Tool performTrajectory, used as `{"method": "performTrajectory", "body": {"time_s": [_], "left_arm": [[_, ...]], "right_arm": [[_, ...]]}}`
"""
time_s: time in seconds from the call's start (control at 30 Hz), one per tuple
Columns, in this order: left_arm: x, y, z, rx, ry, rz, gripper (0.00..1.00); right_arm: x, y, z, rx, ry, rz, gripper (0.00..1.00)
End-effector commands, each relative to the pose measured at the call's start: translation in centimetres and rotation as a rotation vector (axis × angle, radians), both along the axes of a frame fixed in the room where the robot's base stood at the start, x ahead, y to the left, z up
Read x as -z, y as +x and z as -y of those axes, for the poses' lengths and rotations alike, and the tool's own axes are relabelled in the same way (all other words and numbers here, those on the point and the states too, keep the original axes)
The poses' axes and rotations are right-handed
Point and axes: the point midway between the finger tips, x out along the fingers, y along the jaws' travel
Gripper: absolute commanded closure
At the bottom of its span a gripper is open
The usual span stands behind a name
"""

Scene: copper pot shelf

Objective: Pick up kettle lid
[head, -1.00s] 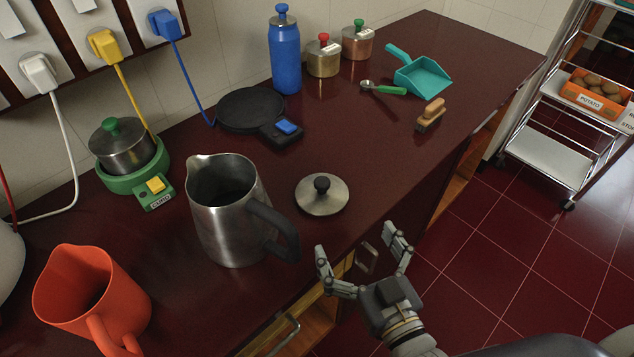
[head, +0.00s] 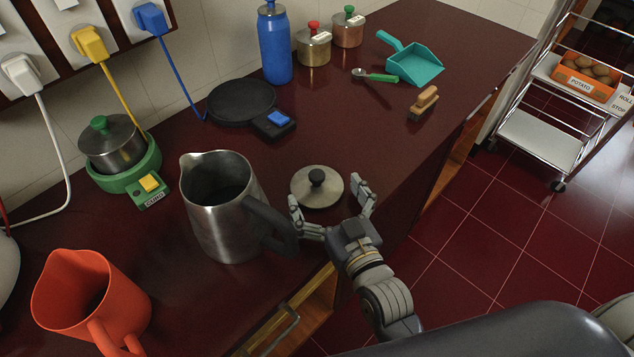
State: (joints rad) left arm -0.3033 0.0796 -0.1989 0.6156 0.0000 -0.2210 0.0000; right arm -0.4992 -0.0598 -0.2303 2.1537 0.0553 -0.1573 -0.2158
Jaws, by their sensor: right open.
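The kettle lid (head: 305,191) is a round steel disc with a black knob. It lies flat on the dark red counter, just right of the open steel kettle (head: 218,215) with its black handle. My right gripper (head: 330,204) is open, with its fingers spread at the near side of the lid. One finger is between the kettle handle and the lid, the other at the lid's right. I cannot tell whether a finger touches the lid. My left gripper is out of view.
An orange-red jug (head: 85,295) stands at the lower left. A green hot plate (head: 135,170) carries a small pot. A black burner (head: 241,99), blue bottle (head: 274,48), brush (head: 423,103) and teal dustpan (head: 415,65) are behind. The counter right of the lid is clear up to its edge.

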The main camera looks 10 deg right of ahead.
Motion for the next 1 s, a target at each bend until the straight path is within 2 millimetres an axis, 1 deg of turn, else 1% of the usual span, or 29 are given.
{"method": "performTrajectory", "body": {"time_s": [0.03, 0.17, 0.43, 0.47, 0.5, 0.6, 1.0], "left_arm": [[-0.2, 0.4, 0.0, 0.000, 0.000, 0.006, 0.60], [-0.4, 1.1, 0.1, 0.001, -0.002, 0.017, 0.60], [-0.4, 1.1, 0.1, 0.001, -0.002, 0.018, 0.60], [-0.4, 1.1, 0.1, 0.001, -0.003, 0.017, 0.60], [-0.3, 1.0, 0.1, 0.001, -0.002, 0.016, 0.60], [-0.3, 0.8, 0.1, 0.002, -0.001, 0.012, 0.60], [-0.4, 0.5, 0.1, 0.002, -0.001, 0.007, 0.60]], "right_arm": [[-0.1, 0.7, -0.2, 0.000, 0.000, 0.002, 0.00], [0.0, 1.9, -0.4, 0.000, -0.001, 0.001, 0.00], [0.1, 2.1, -0.4, 0.000, -0.001, 0.000, 0.00], [0.1, 2.1, -0.4, 0.000, -0.001, 0.000, 0.05], [0.1, 2.1, -0.4, 0.000, -0.001, 0.000, 0.14], [0.1, 2.1, -0.4, 0.000, -0.001, 0.000, 0.33], [0.1, 2.1, -0.4, 0.000, -0.001, 0.000, 0.34]]}}
